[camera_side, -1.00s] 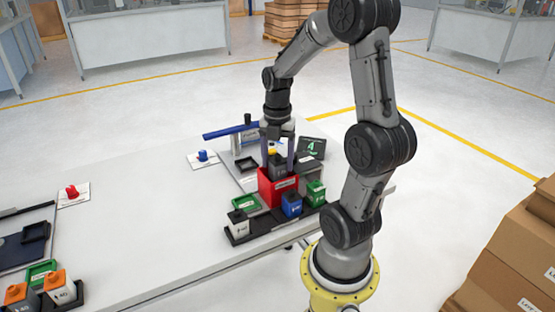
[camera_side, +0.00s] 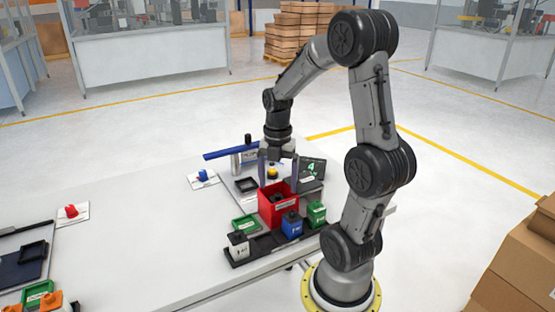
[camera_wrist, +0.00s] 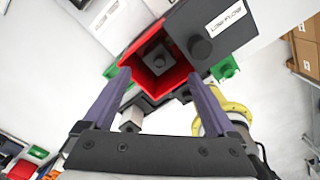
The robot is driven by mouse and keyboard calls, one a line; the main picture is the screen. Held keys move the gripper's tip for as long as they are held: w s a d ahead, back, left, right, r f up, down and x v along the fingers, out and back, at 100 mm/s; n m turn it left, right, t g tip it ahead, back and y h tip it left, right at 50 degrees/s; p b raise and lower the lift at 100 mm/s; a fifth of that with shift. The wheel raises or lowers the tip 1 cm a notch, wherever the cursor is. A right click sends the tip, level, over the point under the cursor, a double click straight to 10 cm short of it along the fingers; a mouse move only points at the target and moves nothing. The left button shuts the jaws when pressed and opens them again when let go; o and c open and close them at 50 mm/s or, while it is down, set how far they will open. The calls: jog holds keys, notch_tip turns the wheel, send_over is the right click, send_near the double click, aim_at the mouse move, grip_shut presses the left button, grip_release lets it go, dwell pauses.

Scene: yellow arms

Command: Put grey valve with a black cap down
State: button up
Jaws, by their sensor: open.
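The red bin (camera_side: 278,208) stands on the table behind a row of small valves. In the wrist view, the grey valve with a black cap (camera_wrist: 156,59) sits low inside the bin, cap facing up. The bin's red wall (camera_wrist: 184,60) shows around it. In the side view the bin hides this valve. My gripper (camera_side: 279,185) points down at the bin. Its two fingers are spread apart, with nothing held between them. In the wrist view my gripper (camera_wrist: 160,74) frames the bin opening.
A dark grey block labelled LOW FLOW (camera_wrist: 232,22) is close beside the bin. In front stand a white valve (camera_side: 238,247), a blue valve (camera_side: 292,229) and a green valve (camera_side: 317,214). A blue bar (camera_side: 230,153) lies behind. The table's left-middle is clear.

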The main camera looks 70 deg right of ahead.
aim_at(278, 195)
notch_tip(278, 195, up, 11)
jog(key=s+a+m+t, duration=0.1)
jog(key=a+m+t, duration=0.1)
jog(key=a+m, duration=0.7)
jog(key=s+a+f+m+t, duration=0.1)
jog(key=s+a+m+t, duration=0.1)
jog(key=a+m, duration=0.7)
jog(key=shift+s+a+t, duration=0.2)
jog(key=shift+a+t, duration=0.6)
jog(key=shift+a, duration=0.1)
